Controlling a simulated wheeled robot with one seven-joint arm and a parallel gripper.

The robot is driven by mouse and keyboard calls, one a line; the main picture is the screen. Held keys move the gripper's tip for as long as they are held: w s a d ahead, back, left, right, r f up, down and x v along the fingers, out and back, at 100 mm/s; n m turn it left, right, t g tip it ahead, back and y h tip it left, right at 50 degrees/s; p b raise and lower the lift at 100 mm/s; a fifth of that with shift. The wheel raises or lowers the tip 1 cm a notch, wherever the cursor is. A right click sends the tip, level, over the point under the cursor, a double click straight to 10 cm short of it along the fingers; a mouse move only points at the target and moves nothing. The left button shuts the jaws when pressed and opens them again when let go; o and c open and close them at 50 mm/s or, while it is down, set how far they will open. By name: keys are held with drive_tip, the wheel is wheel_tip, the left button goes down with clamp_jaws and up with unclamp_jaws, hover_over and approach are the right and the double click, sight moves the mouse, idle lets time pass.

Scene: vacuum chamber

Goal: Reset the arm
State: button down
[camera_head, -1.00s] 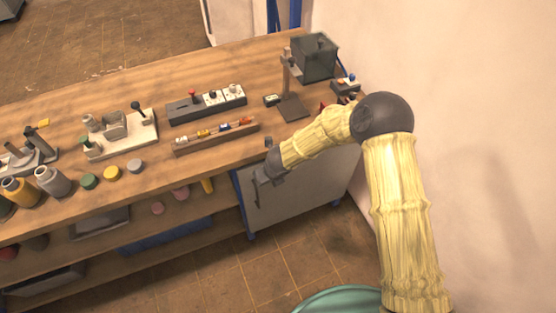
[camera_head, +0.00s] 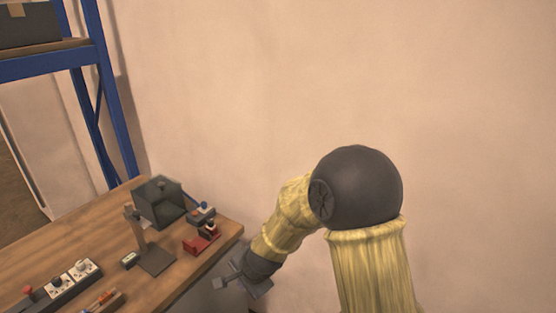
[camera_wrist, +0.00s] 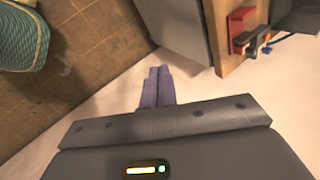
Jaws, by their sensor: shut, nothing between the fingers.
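My gripper (camera_head: 229,279) is at the lower middle of the head view, at the end of my yellow-sleeved arm, just off the workbench's right end. In the wrist view its two fingers (camera_wrist: 157,88) lie side by side, shut, with nothing held between them. They point past the bench end, with the pale wall and brown tiled floor behind them.
The wooden workbench (camera_head: 95,260) stands at lower left. On it are a dark box (camera_head: 160,203), a stand with a flat base (camera_head: 155,260), a red device (camera_head: 202,240) and a switch block (camera_head: 62,290). A teal basket (camera_wrist: 25,35) stands on the floor. A blue shelf frame (camera_head: 112,100) is behind.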

drive_tip(key=s+d+r+n+h, duration=0.1)
drive_tip(key=s+d+r+n, duration=0.1)
drive_tip(key=d, duration=0.6)
drive_tip(key=s+d+r+n+h, duration=0.1)
drive_tip(key=s+d+r+n, duration=0.1)
drive_tip(key=s+d+n, duration=0.2)
drive_tip(key=s+d+r+n+g+h, duration=0.1)
drive_tip(key=s+d+r+n, duration=0.2)
drive_tip(key=d, duration=0.9)
drive_tip(key=s, duration=0.3)
drive_tip(key=shift+s+d+h, duration=0.2)
drive_tip(key=shift+s+h, duration=0.05)
drive_tip(key=shift+h, duration=0.05)
drive_tip(key=shift+w, duration=0.1)
drive_tip(key=shift+a, duration=0.1)
drive_tip(key=shift+a, duration=0.2)
